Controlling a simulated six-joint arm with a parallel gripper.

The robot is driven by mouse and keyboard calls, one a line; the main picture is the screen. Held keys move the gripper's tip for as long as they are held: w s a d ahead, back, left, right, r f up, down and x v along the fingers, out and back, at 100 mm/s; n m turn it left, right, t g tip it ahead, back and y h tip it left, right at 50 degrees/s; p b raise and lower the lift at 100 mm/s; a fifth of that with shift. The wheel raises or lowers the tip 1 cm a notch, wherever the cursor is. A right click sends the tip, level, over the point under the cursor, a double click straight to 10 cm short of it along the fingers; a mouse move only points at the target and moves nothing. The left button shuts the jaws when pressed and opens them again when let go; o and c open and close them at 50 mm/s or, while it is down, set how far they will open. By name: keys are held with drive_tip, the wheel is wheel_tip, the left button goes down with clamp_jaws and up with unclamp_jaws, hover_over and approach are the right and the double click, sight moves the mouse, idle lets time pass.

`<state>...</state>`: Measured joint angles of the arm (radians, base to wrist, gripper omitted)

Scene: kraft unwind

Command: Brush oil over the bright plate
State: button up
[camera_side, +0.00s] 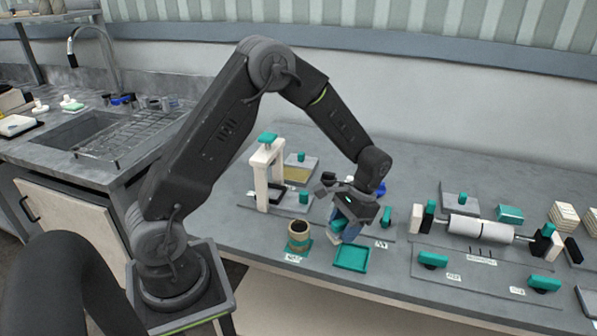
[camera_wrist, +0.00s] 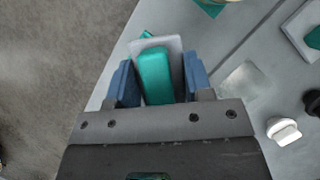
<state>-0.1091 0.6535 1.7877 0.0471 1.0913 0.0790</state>
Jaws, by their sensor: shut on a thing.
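My gripper (camera_side: 346,215) is above the bench near its front edge. In the wrist view its blue fingers (camera_wrist: 158,80) are closed on a teal-handled tool (camera_wrist: 154,72) with a pale grey block around or under it, apparently the brush. Its lower end is hard to make out. A tan round pot (camera_side: 298,234) with a dark inside stands on a teal base, left of my gripper. A pale, shiny flat square (camera_wrist: 243,83), likely the bright plate, lies on the bench right of the fingers in the wrist view. I cannot pick it out in the side view.
An empty teal tray (camera_side: 351,258) lies at the front edge, close to my gripper. A white press frame (camera_side: 265,172) with a teal knob stands behind the pot. A white roller (camera_side: 480,230) on a stand is to the right. A white knob (camera_wrist: 284,130) shows in the wrist view.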

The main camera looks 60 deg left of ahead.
wheel_tip(320, 180, up, 6)
drive_tip(key=shift+r, duration=0.1)
drive_tip(key=w+a+m+y, duration=0.1)
drive_tip(key=w+a+m, duration=0.15)
drive_tip(key=a, duration=0.55)
drive_tip(key=w+a+m+y, duration=0.1)
drive_tip(key=w+a+m, duration=0.15)
drive_tip(key=a, duration=0.65)
drive_tip(key=m+t+y, duration=0.1)
drive_tip(key=m, duration=0.3)
hover_over(290, 173)
drive_tip(key=f, duration=0.3)
drive_tip(key=d+f, duration=0.1)
drive_tip(key=shift+w+f, duration=0.15)
drive_tip(key=shift+w, duration=0.25)
drive_tip(key=shift+f, duration=2.9)
drive_tip(key=shift+f, duration=0.65)
drive_tip(key=shift+r, duration=0.15)
